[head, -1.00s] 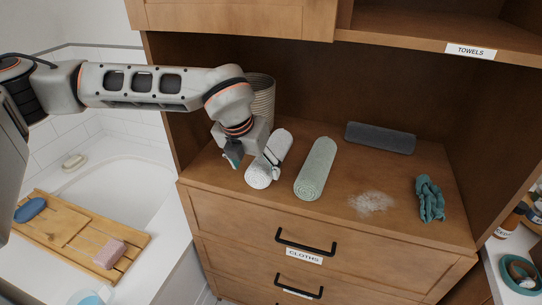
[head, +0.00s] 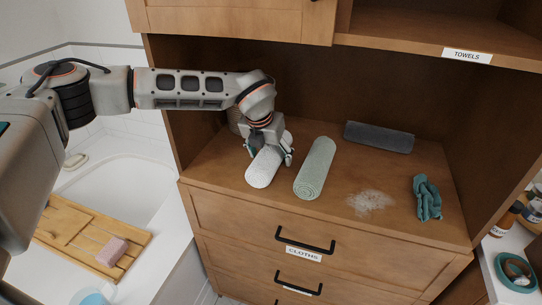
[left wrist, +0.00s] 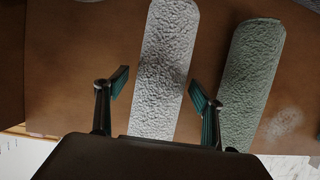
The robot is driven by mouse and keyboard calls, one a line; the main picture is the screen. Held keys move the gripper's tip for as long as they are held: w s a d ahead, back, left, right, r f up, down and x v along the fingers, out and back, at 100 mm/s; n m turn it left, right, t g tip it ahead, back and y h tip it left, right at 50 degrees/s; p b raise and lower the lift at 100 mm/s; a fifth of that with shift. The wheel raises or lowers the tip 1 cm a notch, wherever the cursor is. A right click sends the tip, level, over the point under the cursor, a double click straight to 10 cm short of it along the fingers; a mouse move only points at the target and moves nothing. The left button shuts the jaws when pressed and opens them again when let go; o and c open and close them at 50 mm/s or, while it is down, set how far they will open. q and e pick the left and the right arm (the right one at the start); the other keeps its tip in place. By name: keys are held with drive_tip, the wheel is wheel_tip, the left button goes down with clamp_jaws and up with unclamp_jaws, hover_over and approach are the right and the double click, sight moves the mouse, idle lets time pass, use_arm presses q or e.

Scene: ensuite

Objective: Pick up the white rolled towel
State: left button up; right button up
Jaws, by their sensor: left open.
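The white rolled towel (head: 263,168) lies on the wooden cabinet top, its near end toward the front edge. My left gripper (head: 268,155) is over it, with one finger on each side of the roll in the head view. In the left wrist view the white towel (left wrist: 165,70) runs between the two open fingers (left wrist: 160,98). The jaws are open, and I cannot tell whether they touch the towel. The gripper hides the towel's far part in the head view. My right gripper is not in view.
A green rolled towel (head: 315,168) lies close to the right of the white one. A dark grey roll (head: 379,137) lies at the back. A white powdery patch (head: 370,202) and a crumpled teal cloth (head: 427,198) are further right. A ribbed basket (head: 235,118) stands behind the gripper.

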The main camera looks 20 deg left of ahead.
use_arm(q)
drive_tip(key=shift+w+f, duration=0.15)
drive_tip(key=shift+f, duration=0.2)
drive_tip(key=c, duration=1.4)
drive_tip(key=shift+o, duration=0.2)
drive_tip(key=shift+r, duration=0.15)
